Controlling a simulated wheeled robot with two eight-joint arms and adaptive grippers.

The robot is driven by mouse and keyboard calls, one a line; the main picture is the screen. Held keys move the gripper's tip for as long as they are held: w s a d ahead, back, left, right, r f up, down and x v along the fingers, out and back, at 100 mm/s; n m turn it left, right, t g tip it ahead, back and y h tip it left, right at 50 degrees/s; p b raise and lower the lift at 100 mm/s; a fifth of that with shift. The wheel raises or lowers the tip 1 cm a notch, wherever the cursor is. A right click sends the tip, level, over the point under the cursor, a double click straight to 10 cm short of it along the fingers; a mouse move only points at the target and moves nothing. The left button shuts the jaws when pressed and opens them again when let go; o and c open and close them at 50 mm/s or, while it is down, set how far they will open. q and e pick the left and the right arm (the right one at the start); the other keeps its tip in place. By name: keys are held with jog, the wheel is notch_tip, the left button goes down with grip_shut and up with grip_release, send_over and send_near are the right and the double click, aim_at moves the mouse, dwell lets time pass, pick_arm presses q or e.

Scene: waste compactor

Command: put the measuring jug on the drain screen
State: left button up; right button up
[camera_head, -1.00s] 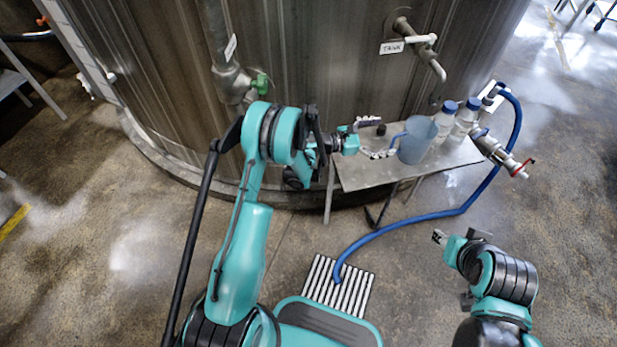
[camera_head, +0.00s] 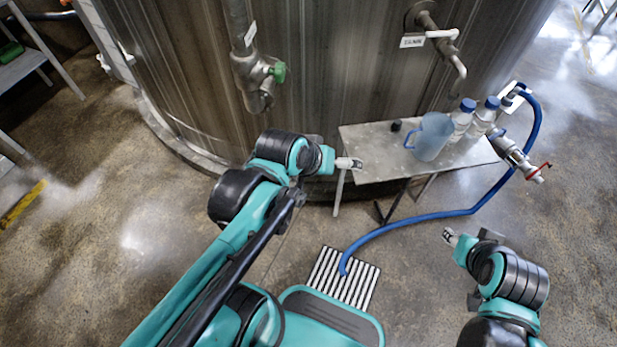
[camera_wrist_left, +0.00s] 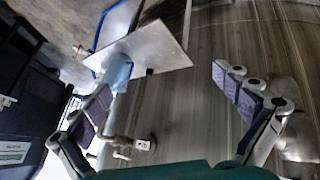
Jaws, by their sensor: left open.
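The measuring jug (camera_head: 434,135), translucent blue with a handle on its left, stands upright on the small metal table. It also shows in the left wrist view (camera_wrist_left: 117,72), partly behind a finger. The drain screen (camera_head: 325,268) is a slatted grate on the floor in front of my base, with the blue hose's end over it. My left gripper (camera_head: 350,163) is at the table's left edge, apart from the jug. In the left wrist view its fingers (camera_wrist_left: 163,80) are spread and empty. My right gripper (camera_head: 450,237) hangs right of the screen; its finger opening is unclear.
The metal table (camera_head: 375,165) also holds a small dark cap (camera_head: 396,125) and two blue-capped bottles (camera_head: 462,118). A blue hose (camera_head: 440,217) runs over the floor from a valve fitting (camera_head: 515,157). The large tank (camera_head: 340,70) stands behind. Floor left of the screen is clear.

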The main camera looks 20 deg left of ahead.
pick_arm(q)
jog(key=s+a+f+m+y, duration=0.1)
jog(key=s+a+m, duration=0.2)
jog(key=s, duration=0.2)
jog(key=shift+f+y, duration=0.2)
jog(key=shift+y, duration=0.2)
